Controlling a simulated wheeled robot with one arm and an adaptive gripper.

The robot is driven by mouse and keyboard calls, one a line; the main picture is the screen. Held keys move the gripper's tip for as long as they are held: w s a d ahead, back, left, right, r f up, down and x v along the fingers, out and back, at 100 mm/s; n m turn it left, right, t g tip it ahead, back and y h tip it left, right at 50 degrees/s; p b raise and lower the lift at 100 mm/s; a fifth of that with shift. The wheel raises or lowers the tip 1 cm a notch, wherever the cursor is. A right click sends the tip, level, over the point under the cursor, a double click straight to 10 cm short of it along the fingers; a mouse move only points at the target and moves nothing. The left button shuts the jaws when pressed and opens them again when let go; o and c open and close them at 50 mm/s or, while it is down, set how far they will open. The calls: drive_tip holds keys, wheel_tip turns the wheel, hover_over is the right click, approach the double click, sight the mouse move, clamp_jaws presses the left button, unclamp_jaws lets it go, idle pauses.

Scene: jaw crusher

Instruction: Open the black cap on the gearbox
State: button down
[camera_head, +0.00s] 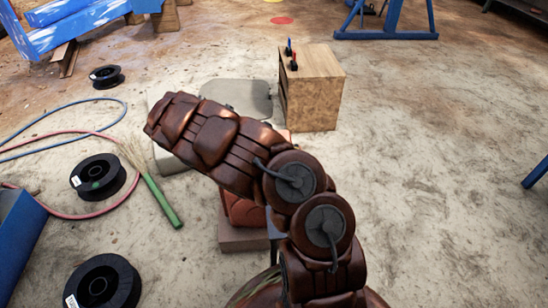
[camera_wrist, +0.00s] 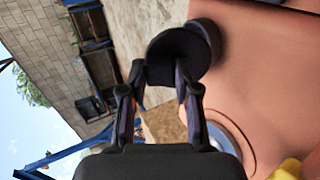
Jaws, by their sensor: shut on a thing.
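In the wrist view the black cap (camera_wrist: 178,54) is a dark round disc at the upper middle, between the tips of my gripper (camera_wrist: 162,78). My gripper is shut on it. The cap's right side overlaps the edge of the salmon-red gearbox (camera_wrist: 262,75); I cannot tell whether it is still joined to it. A round metal ring (camera_wrist: 228,138) shows lower on the gearbox. In the head view my brown arm covers most of the gearbox, with a red part (camera_head: 243,209) showing below the arm. My gripper and the cap are hidden there.
A wooden cabinet (camera_head: 312,88) with small red and blue handled items on top stands beyond my arm. Black spools (camera_head: 98,176), a green-handled broom (camera_head: 161,201) and hoses (camera_head: 60,137) lie at left. The floor on the right (camera_head: 430,190) is clear.

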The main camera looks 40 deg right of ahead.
drive_tip(key=shift+w+a+f+h, duration=0.1)
drive_tip(key=shift+w+a+h, duration=0.05)
drive_tip(key=shift+a+h, duration=0.15)
drive_tip(key=shift+w+a+g+b, duration=0.1)
drive_tip(key=shift+g+b, duration=0.2)
drive_tip(key=c, duration=0.8)
unclamp_jaws()
drive_tip(key=shift+c, duration=0.2)
drive_tip(key=v, duration=1.2)
drive_tip(key=shift+c, duration=0.3)
